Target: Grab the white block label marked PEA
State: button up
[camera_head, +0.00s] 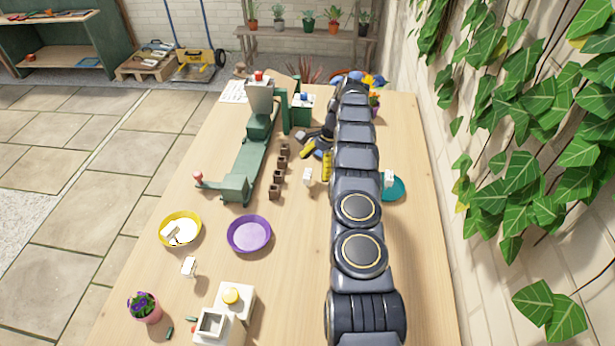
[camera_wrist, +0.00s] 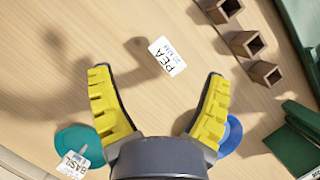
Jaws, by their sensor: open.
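The white block label marked PEA (camera_wrist: 167,57) lies on the wooden table in the wrist view, its print facing up. It shows in the head view as a small white block (camera_head: 308,176), its print too small to read there. My gripper (camera_wrist: 157,74) is open and empty, with yellow ribbed fingers spread wide. In the wrist view the label appears between and slightly beyond the fingertips. In the head view my gripper (camera_head: 317,160) is just behind the label. Whether a finger touches it cannot be told.
A BASIL label (camera_wrist: 74,163) stands at a teal saucer (camera_wrist: 86,137). Several brown pots (camera_wrist: 247,44) stand in a row beside the green press (camera_head: 250,150). A purple saucer (camera_head: 249,246), yellow saucer (camera_head: 196,217) and another white block (camera_head: 188,266) sit toward the front left.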

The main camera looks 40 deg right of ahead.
aim_at(308, 181)
jog(key=shift+w+x, duration=0.15)
jog(key=shift+x, duration=1.25)
jog(key=shift+w+x, duration=0.1)
jog(key=shift+x, duration=1.25)
jog(key=shift+d, duration=0.1)
grip_shut()
